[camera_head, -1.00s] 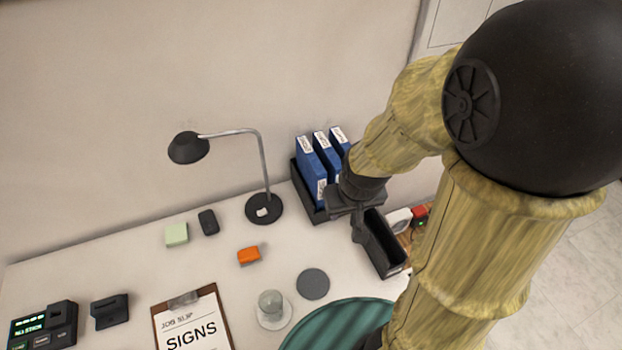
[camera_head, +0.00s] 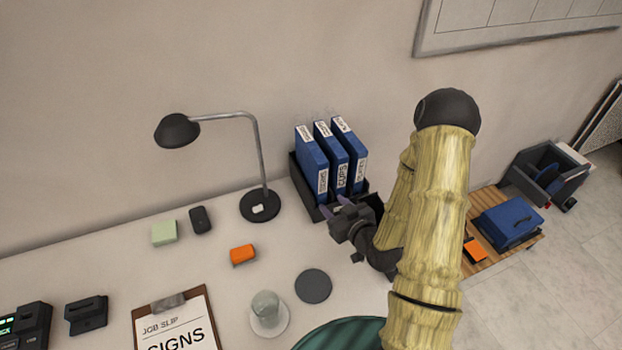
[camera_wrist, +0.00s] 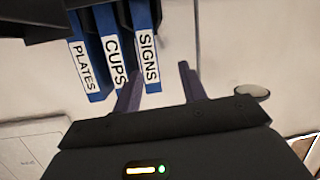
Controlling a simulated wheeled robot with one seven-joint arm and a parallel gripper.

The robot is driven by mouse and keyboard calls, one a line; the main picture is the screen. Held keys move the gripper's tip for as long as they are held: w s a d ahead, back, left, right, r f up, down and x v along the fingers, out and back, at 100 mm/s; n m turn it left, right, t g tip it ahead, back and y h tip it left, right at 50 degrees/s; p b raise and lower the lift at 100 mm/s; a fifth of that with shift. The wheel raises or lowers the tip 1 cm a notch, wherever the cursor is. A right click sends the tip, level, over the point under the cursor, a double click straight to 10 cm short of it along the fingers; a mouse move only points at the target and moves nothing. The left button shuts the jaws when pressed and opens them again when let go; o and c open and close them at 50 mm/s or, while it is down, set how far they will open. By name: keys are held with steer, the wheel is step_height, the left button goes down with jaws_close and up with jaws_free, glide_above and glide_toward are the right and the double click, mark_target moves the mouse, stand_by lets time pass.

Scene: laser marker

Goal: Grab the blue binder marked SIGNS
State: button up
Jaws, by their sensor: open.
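Three blue binders stand side by side in a dark holder (camera_head: 302,184). The one marked SIGNS (camera_head: 311,160) is leftmost in the head view and rightmost in the wrist view (camera_wrist: 147,45). CUPS (camera_head: 341,172) is in the middle and PLATES (camera_head: 350,140) is at the other end. My gripper (camera_head: 334,205) is open and empty, just in front of the holder. In the wrist view its two fingers (camera_wrist: 158,85) point towards the SIGNS binder. The left finger overlaps the gap between CUPS and SIGNS; the right one is clear of SIGNS. Contact cannot be told.
A black lamp (camera_head: 259,206) stands left of the holder. An orange block (camera_head: 242,254), a grey disc (camera_head: 313,286), a glass (camera_head: 266,307) and a clipboard (camera_head: 178,325) lie on the desk (camera_head: 215,282). A wooden stand with a blue case (camera_head: 508,222) is at the right.

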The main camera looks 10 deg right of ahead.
mark_target(324, 181)
steer(key=d+m+t, duration=0.1)
steer(key=s+d+f+m+t+h+b, duration=0.1)
steer(key=t, duration=0.1)
steer(key=shift+s+f, duration=0.1)
steer(key=shift+f, duration=0.1)
steer(key=w+p, duration=0.1)
steer(key=w, duration=0.2)
steer(key=w+a+p, duration=0.1)
steer(key=w, duration=0.3)
steer(key=w+a+p, duration=0.1)
steer(key=w, duration=0.3)
steer(key=shift+w+a, duration=0.15)
steer(key=shift+a, duration=0.05)
steer(key=shift+w+a, duration=0.1)
steer(key=shift+w, duration=0.25)
steer(key=w+p, duration=0.1)
steer(key=w, duration=0.1)
steer(key=w+a+p, duration=0.1)
steer(key=w, duration=0.2)
steer(key=shift+a, duration=0.15)
